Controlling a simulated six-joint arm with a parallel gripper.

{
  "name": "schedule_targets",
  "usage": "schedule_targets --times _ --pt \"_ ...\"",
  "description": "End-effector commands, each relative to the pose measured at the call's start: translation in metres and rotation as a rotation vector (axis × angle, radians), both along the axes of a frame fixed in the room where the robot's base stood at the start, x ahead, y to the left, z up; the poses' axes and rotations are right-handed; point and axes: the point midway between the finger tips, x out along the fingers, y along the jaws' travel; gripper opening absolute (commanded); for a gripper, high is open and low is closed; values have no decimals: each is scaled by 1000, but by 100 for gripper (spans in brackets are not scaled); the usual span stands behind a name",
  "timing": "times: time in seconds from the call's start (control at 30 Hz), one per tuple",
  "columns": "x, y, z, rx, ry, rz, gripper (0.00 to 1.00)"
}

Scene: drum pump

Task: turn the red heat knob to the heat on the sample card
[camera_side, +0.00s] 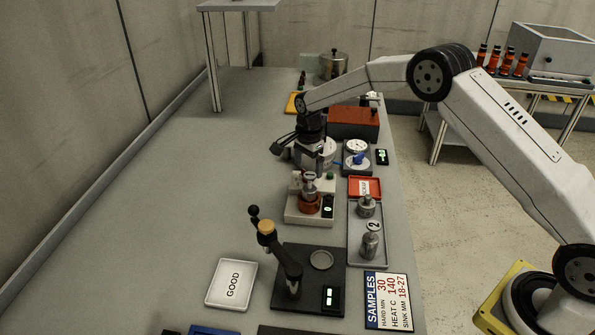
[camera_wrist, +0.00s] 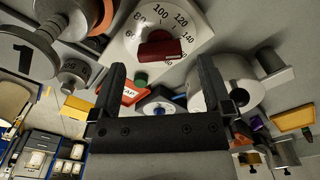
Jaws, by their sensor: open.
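The red heat knob (camera_wrist: 157,48) sits on a white dial plate (camera_wrist: 197,14) in the wrist view. Black numbers arc around it, with 80, 100, 120 and 140 readable. In the side view my gripper (camera_side: 310,150) hangs above the heater unit (camera_side: 297,215), where the knob is not clearly visible. The sample card (camera_side: 387,300) reads HEAT C 140.
A metal sample marked 1 (camera_wrist: 25,52) stands left of the dial in the wrist view. A grey tray (camera_side: 355,255) with metal samples, a red tray (camera_side: 378,187) and a gauge (camera_side: 357,147) lie right of the heater. The bench's left side is clear.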

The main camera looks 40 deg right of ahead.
Motion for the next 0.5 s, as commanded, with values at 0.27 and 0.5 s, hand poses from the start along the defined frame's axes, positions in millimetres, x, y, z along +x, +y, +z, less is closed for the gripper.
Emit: schedule_targets --times 0.27,0.5 --pt "0 0 38 0 -3 0 100" --pt "0 0 56 0 -1 0 100"
